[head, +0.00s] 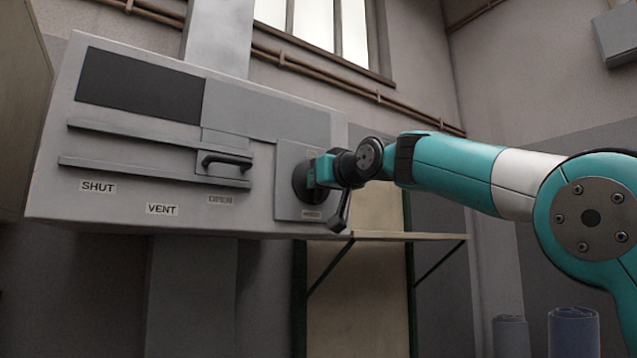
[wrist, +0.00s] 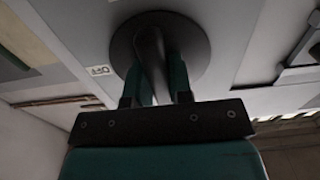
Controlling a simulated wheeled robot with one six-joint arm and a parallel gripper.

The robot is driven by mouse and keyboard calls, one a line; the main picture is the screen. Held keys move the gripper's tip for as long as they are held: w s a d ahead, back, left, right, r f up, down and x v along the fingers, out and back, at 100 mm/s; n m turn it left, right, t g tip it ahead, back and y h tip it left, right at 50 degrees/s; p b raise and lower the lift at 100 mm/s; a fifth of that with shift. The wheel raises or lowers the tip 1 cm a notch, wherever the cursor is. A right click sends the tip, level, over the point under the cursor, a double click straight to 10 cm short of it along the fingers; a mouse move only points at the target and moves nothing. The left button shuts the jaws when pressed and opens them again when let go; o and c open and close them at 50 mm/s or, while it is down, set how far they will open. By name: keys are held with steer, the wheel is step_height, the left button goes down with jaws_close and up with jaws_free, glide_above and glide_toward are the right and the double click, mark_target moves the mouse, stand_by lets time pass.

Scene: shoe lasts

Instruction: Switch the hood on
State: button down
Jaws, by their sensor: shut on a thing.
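The hood (head: 150,130) is a large grey box on the left of the head view. A black rotary knob (head: 300,184) sits on a square plate (head: 287,155) at its right end. In the wrist view the knob (wrist: 192,28) is a dark round disc with a raised grip bar. My gripper (head: 318,172) is at the knob, seen from the side. In the wrist view my gripper (wrist: 158,78) has one teal finger on each side of the bar, shut on it.
A sliding panel with a dark handle (head: 226,160) sits on the hood's rails above the OPEN label (head: 228,199). SHUT and VENT labels are further left. A shelf (head: 400,236) is below right of the knob. Blue-grey cylinders (head: 573,330) stand at lower right.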

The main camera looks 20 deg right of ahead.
steer(key=shift+f, duration=0.1)
stand_by(0.3)
steer(key=c, duration=1)
jaws_free()
steer(key=shift+d, duration=0.1)
steer(key=shift+s, duration=0.1)
steer(key=b+v, duration=0.7)
steer(key=v, duration=1)
steer(key=shift+s, duration=0.1)
